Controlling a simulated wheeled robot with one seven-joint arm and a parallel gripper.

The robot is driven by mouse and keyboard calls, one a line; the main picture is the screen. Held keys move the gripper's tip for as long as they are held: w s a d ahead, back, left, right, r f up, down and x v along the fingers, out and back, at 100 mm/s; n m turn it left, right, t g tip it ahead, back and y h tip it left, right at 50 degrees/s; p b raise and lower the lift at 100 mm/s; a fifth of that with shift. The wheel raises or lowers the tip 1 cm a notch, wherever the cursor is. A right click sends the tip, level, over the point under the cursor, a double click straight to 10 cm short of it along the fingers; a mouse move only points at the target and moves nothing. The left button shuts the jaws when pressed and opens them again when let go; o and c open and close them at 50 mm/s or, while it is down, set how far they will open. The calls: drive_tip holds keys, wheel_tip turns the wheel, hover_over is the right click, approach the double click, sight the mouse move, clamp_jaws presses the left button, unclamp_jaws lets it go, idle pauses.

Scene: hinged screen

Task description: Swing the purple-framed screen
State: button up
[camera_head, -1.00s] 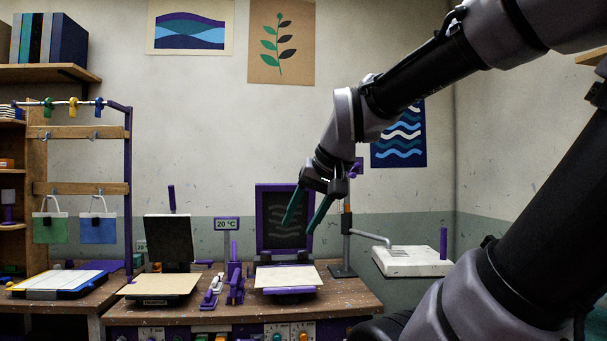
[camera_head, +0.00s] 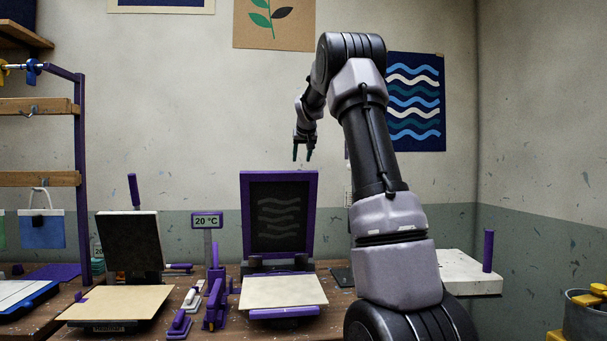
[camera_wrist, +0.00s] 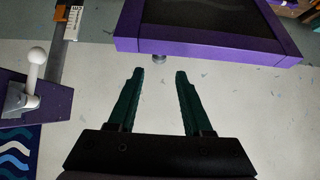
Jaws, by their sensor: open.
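The purple-framed screen (camera_head: 279,215) stands upright at the back of the workbench, with a dark mesh and pale wavy lines. A cream board (camera_head: 283,291) lies flat in front of it. My gripper (camera_head: 303,158) is above the screen's top right corner, pointing down, open and empty.
A dark upright platen (camera_head: 130,243) stands to the left, with purple clamps (camera_head: 215,300) between it and the screen. A white slab (camera_head: 465,272) with a purple handle is to the right. A white-knobbed lever (camera_wrist: 36,58) shows in the wrist view.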

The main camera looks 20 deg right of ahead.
drive_tip(key=x, duration=0.8)
drive_tip(key=shift+w+d+f, duration=0.15)
drive_tip(key=shift+w+f, duration=0.05)
drive_tip(key=shift+w, duration=0.05)
drive_tip(key=shift+s+r, duration=0.1)
drive_tip(key=shift+r, duration=0.15)
clamp_jaws()
